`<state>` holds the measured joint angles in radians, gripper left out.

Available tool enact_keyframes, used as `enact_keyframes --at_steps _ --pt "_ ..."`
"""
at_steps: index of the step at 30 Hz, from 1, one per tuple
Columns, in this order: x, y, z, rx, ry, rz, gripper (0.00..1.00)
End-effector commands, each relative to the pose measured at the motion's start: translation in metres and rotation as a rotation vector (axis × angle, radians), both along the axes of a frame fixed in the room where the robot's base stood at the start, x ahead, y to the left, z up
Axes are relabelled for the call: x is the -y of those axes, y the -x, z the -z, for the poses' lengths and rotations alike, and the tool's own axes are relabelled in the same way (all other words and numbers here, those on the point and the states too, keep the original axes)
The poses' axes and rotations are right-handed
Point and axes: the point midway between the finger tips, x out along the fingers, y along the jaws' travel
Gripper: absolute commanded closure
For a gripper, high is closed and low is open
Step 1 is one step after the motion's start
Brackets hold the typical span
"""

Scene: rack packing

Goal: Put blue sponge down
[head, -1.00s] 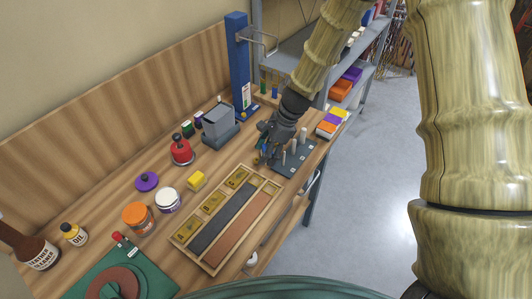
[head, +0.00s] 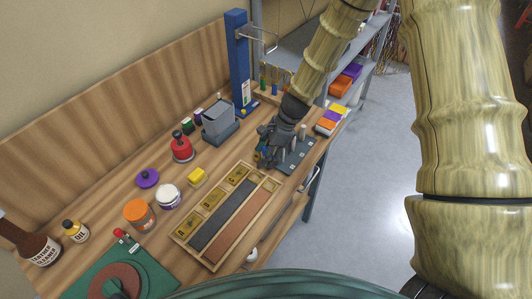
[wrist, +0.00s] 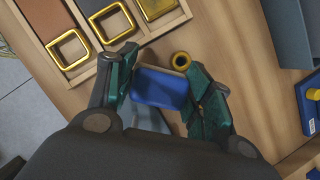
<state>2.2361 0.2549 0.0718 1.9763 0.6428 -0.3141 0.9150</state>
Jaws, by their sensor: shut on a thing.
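My gripper (wrist: 165,92) is shut on the blue sponge (wrist: 160,88), which sits between the two green fingers in the wrist view. In the head view my gripper (head: 264,160) is low over the bench, between the wooden parts tray (head: 176,238) and the dark peg board (head: 297,157). It hides most of the sponge there. A gold ring (wrist: 181,61) is close beside the sponge's far edge in the wrist view. Whether the sponge touches the bench is unclear.
The tray holds square gold buckles (wrist: 69,50) and long strips. A blue post (head: 238,62) rises behind. Bare bench lies between tray and bin.

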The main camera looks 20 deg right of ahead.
Motion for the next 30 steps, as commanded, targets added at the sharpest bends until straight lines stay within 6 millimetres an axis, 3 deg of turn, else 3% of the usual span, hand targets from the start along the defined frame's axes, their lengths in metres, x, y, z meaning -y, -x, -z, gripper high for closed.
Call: enact_keyframes --at_steps 6,7,10,20,30 --pt "0.0 0.0 0.003 0.0 0.0 0.0 0.79" --pt "0.0 0.0 0.003 0.0 0.0 0.0 0.44" --pt "0.0 0.0 0.003 0.0 0.0 0.0 0.27" --pt "0.0 0.0 0.002 0.0 0.0 0.0 0.27" --pt "0.007 0.0 -0.025 0.002 0.001 -0.002 0.27"
